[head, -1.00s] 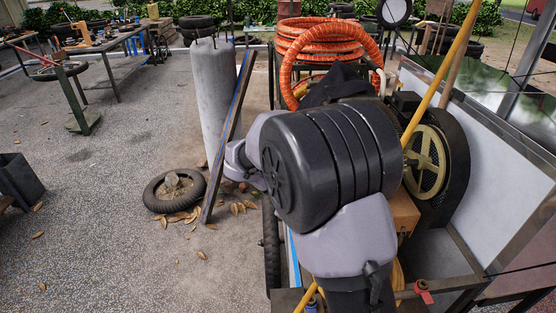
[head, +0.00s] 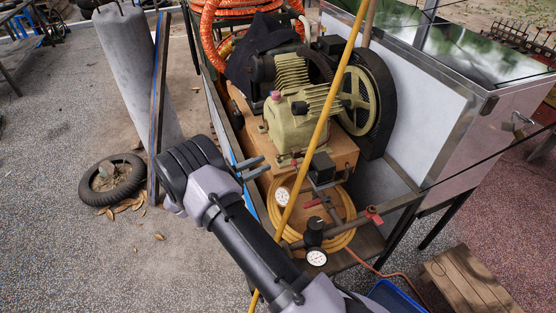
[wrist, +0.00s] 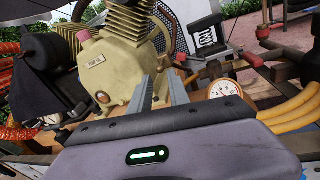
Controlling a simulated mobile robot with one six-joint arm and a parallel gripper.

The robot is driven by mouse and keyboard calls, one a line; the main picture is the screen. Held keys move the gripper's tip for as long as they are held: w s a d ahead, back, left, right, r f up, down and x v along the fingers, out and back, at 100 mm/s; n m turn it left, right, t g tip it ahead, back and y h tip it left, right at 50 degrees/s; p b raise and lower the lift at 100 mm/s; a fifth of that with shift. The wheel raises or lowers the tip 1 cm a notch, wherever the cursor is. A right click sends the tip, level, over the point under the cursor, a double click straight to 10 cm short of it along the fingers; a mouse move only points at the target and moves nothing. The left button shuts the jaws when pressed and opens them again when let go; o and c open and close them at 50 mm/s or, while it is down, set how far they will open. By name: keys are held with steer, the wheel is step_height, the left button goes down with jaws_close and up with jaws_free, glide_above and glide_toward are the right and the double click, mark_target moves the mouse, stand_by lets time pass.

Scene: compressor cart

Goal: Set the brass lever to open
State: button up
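My gripper (head: 262,166) is left of the compressor in the head view, its two grey fingers pointing right. In the wrist view the fingers (wrist: 162,82) are apart with nothing held between them. The pipework (head: 293,243) in front of the compressor carries a red handle (head: 312,203) and a red-ended fitting (head: 373,215). Red handle parts also show in the wrist view (wrist: 250,60), right of and beyond the fingers. I cannot tell which part is the brass lever, or its setting. My gripper appears apart from the pipework.
The cream compressor (head: 297,118) stands beside the fingers, with a flywheel (head: 358,100) behind. A yellow pole (head: 322,125) crosses in front. Gauges (head: 316,257) and a coiled yellow hose (head: 345,215) surround the pipework. A tyre (head: 92,190) lies on open floor at left.

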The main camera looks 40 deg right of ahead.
mark_target(279, 155)
steer(key=d+b, duration=0.1)
steer(key=d, duration=0.6)
steer(key=shift+s+d+b, duration=0.1)
steer(key=shift+s+b, duration=0.1)
steer(key=shift+b, duration=0.15)
steer(key=shift+c, duration=0.4)
jaws_close()
